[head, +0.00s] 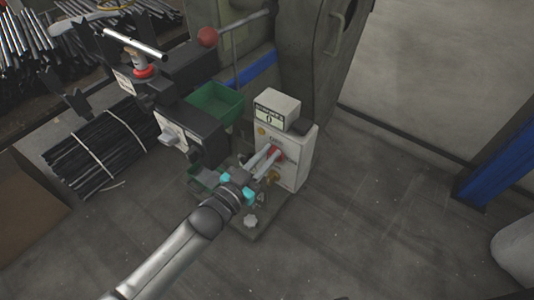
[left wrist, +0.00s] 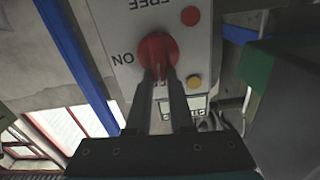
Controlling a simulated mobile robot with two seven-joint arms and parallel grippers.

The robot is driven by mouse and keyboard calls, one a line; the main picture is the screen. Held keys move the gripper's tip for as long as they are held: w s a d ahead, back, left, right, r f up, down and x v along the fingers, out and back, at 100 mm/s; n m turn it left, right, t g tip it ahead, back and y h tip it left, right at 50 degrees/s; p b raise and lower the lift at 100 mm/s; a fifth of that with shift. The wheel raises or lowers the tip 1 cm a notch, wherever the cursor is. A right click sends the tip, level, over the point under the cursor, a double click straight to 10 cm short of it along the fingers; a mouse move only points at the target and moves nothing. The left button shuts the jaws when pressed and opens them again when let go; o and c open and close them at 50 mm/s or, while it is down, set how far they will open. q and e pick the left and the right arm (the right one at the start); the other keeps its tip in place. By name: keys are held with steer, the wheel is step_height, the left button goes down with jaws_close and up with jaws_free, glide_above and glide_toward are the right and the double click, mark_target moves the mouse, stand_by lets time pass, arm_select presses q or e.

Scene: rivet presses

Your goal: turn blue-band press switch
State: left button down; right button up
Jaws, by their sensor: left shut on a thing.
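The switch is a red round knob (head: 278,152) on the front of a white control box (head: 297,165) beside the press with a blue band (head: 258,68). My left gripper (head: 267,160) reaches the box from the lower left, its two fingers shut on the knob. In the left wrist view the knob (left wrist: 157,48) sits at the fingertips, which hide its lower part. The word ON is left of it and FREE above it, both upside down. A red button (left wrist: 190,16) and a yellow button (left wrist: 194,82) are beside it. My right gripper is not in view.
A counter display (head: 270,115) tops the box. Bundled black rods (head: 98,148) lie further left.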

mark_target(284, 157)
arm_select(q)
steer(key=shift+s+d+m, duration=0.1)
steer(key=shift+m, duration=0.5)
steer(key=m, duration=0.3)
steer(key=f+m, duration=0.1)
steer(key=m, duration=0.2)
steer(key=s+d+m, duration=0.1)
steer(key=m, duration=0.2)
steer(key=shift+d+f, duration=0.1)
steer(key=shift+f, duration=0.05)
steer(key=shift+d+f+m, duration=0.1)
steer(key=shift+f+m, duration=0.1)
steer(key=shift+m, duration=0.8)
steer(key=shift+s+f+m, duration=0.1)
steer(key=shift+f+m, duration=0.1)
steer(key=shift+m, duration=0.6)
steer(key=shift+f+m+b, duration=0.25)
steer(key=shift+m+b, duration=0.5)
steer(key=shift+m, duration=0.85)
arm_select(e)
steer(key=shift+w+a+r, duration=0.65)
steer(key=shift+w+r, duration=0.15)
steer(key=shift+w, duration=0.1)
